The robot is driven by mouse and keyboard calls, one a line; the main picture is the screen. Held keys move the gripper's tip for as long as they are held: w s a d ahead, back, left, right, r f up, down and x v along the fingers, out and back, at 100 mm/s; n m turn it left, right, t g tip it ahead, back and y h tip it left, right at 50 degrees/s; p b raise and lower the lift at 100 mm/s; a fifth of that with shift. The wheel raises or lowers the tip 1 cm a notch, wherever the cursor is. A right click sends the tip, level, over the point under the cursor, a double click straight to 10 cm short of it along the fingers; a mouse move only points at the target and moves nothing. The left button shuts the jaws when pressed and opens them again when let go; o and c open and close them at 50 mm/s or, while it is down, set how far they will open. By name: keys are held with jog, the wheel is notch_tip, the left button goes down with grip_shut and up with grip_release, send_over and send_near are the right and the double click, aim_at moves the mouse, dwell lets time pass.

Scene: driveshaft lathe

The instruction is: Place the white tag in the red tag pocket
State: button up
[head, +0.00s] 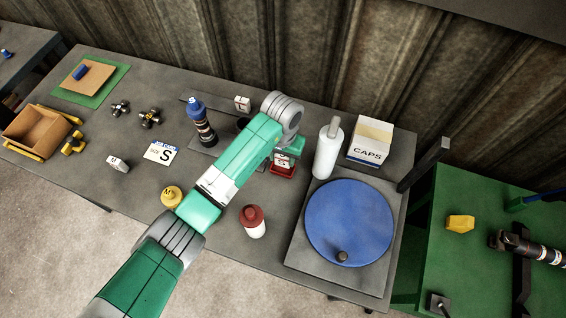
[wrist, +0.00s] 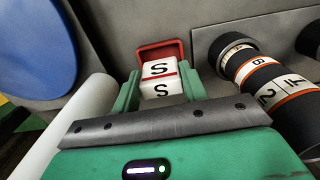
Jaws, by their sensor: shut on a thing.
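The white tag (wrist: 158,71), marked with a black S and a red line, is between the green fingers of my gripper (wrist: 160,88) in the wrist view. My gripper is shut on it. The red tag pocket (wrist: 174,46) shows just beyond the tag, its rim around the tag's far end. In the head view the tag (head: 282,160) shows at the red pocket (head: 283,171), below the end of my arm. The tag covers part of the pocket's inside, so I cannot tell whether it rests on the floor of the pocket.
A blue turntable (head: 348,225) and a white bottle (head: 327,152) stand right of the pocket. A caps box (head: 371,140) is behind. A red-capped bottle (head: 253,221) stands in front.

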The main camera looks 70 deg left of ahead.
aim_at(282, 166)
jog(key=shift+f+b, duration=0.35)
jog(key=shift+f, duration=1.5)
jog(key=shift+f, duration=0.15)
jog(key=o, duration=1)
notch_tip(282, 166, up, 12)
jog(key=shift+r+p, duration=0.2)
jog(key=shift+p, duration=0.8)
